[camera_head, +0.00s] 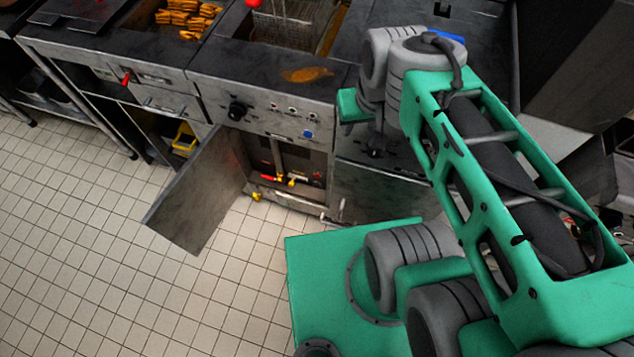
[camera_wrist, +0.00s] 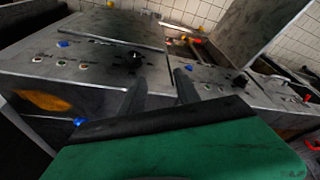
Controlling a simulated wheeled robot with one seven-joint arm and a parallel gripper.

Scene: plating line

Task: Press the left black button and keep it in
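In the head view, the left fryer panel has small dark round buttons with pale rims; the leftmost button (camera_head: 273,106) lies right of a black knob (camera_head: 237,110). Another button (camera_head: 291,110) and a blue button (camera_head: 308,134) are farther right. In the wrist view, a second panel carries similar buttons (camera_wrist: 61,63), a blue button (camera_wrist: 62,43) and a black knob (camera_wrist: 135,58). I cannot tell which button is the left black one. My gripper (camera_wrist: 160,80) has two dark fingers apart, with nothing between them, above the fryer front. Its fingertips appear near the second knob; contact is not visible.
An open cabinet door (camera_head: 203,197) juts out below the left fryer, with red and yellow valves (camera_head: 278,179) inside. A fry basket (camera_head: 290,22) stands behind. The tiled floor (camera_head: 90,240) is clear at left.

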